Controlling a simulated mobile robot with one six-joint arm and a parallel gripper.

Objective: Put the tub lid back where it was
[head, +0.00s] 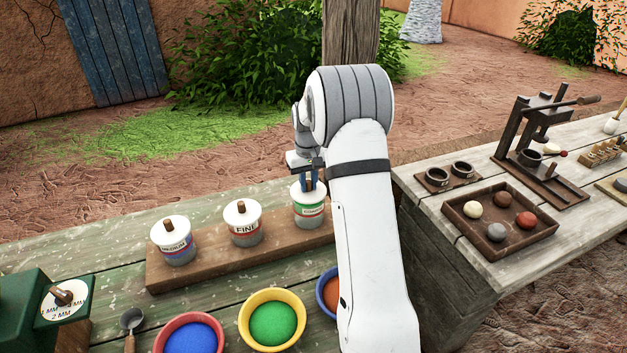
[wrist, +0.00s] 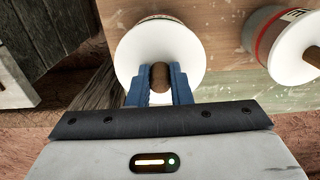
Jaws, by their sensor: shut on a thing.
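Three tubs with white lids and brown knobs stand in a row on a wooden board (head: 160,275). The left tub (head: 175,248) reads "MEDIUM" and the middle tub (head: 244,229) reads "FINE". The right tub (head: 309,212) has a green band with small lettering. My gripper (head: 309,182) is above the right tub, its blue fingers shut on the brown knob (wrist: 160,76) of that tub's lid (wrist: 135,48). The lid sits on or just over the tub's top; I cannot tell whether it touches. The lid hides the tub's inside.
Bowls of blue powder (head: 188,335), green powder (head: 272,322) and orange powder (head: 331,290) stand in front of the board. A scoop (head: 131,322) and green box (head: 25,310) are at left. A second table holds a tray of balls (head: 480,247) and a press (head: 540,150).

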